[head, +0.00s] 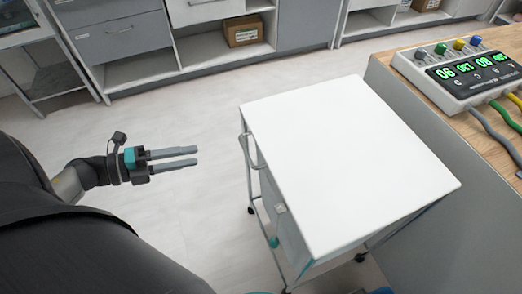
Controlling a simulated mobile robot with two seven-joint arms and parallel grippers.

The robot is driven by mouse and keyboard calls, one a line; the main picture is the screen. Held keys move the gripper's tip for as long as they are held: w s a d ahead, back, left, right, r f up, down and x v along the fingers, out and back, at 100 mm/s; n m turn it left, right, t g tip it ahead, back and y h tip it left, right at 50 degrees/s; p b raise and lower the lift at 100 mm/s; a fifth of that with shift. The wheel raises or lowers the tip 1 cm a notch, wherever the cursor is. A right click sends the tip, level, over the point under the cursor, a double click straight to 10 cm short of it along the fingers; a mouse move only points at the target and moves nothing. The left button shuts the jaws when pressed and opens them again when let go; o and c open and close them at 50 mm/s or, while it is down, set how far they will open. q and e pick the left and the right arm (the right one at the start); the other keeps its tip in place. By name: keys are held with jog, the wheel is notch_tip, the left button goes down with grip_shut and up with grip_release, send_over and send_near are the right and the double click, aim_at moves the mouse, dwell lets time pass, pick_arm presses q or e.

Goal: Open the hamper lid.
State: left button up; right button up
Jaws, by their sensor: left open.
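The hamper (292,232) stands on a wheeled metal frame in the middle of the head view. Its flat white lid (345,160) lies level on top and looks shut. A metal handle bar (247,152) shows on the hamper's left side, and a small pale latch-like piece (281,207) sits just under the lid's edge. My left gripper (196,157) is open and empty, to the left of the hamper. Its two fingers point right toward the hamper, with a gap of floor between. My right gripper is not in view.
A wooden-topped counter (414,91) stands to the right, bearing a device with green digits (465,65) and coloured cables. Grey and white cabinets (120,38) with a cardboard box (243,31) line the back. The floor left of the hamper is clear.

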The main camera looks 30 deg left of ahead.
aim_at(246, 151)
pick_arm(q)
jog(key=b+x, duration=0.1)
jog(key=x, duration=0.4)
jog(key=f+b+x, duration=0.1)
jog(key=x, duration=0.4)
jog(key=f+b+x, duration=0.1)
jog(key=b+x, duration=0.1)
jog(key=x, duration=0.3)
jog(key=shift+a, duration=0.1)
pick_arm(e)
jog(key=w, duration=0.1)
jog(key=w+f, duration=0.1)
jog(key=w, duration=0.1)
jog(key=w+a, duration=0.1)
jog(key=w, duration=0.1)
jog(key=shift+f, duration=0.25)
pick_arm(q)
jog(key=shift+c, duration=0.4)
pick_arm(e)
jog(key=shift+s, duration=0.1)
pick_arm(q)
grip_shut()
